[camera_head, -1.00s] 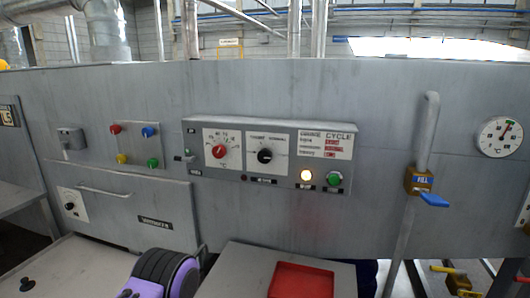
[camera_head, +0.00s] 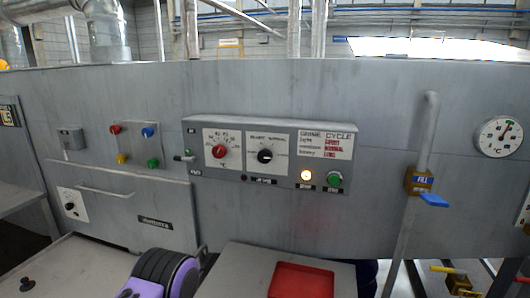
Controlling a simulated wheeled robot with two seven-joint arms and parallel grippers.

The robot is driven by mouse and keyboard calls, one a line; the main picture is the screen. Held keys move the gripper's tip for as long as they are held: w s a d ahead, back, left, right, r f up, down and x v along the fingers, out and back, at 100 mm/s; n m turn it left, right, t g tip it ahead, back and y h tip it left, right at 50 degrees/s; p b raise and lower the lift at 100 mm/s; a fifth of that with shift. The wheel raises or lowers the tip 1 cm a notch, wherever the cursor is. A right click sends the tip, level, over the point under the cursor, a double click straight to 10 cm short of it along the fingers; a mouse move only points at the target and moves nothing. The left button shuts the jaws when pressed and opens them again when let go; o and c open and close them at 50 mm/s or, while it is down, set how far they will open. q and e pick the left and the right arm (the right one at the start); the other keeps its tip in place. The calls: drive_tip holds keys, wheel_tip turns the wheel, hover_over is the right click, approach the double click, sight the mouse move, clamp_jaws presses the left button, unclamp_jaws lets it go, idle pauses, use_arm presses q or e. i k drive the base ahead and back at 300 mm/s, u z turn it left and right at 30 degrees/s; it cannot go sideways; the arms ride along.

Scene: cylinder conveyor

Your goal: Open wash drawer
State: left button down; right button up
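The wash drawer (camera_head: 115,217) is a grey panel at the left of the machine front, with a thin horizontal bar handle (camera_head: 104,191) near its top. A white plate with a black knob (camera_head: 70,206) is on its left and a dark label (camera_head: 156,222) on its right. The drawer front looks flush with the machine, so it appears shut.
A control panel (camera_head: 270,123) with knobs and a lit lamp is right of the drawer. A red tray (camera_head: 301,281) lies on a grey surface (camera_head: 235,270). A vertical pipe with a blue-handled valve (camera_head: 420,184) is at right.

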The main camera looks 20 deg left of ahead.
sight(138, 213)
drive_tip(key=u, duration=3.15)
drive_tip(key=i, duration=1.9)
drive_tip(key=z, duration=3.15)
